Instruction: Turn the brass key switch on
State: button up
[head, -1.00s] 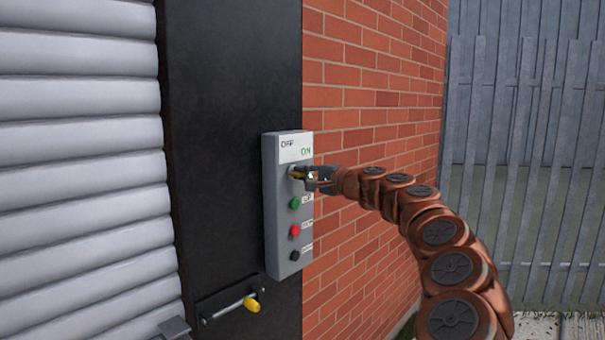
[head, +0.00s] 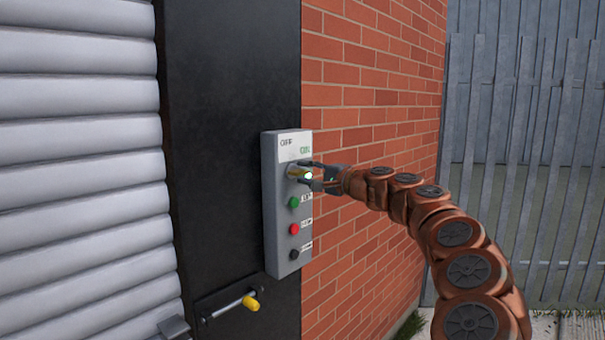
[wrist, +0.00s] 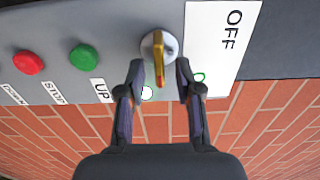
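The brass key (head: 294,172) sits in a round silver lock near the top of a grey control box (head: 286,255). In the wrist view the key (wrist: 159,58) is upper centre, standing out towards me, its flat side edge-on. I cannot tell which mark it is set to. A white label (wrist: 217,50) bears OFF and, in green, ON; a finger partly covers ON in the wrist view. My gripper (head: 307,175) is open at the key, one finger above and one below it. In the wrist view its fingers (wrist: 160,75) flank the key with gaps on both sides.
A brick wall (head: 370,100) lies right, a ribbed white surface (head: 75,150) left.

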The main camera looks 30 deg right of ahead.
jog(key=v, duration=1)
dwell(0.3)
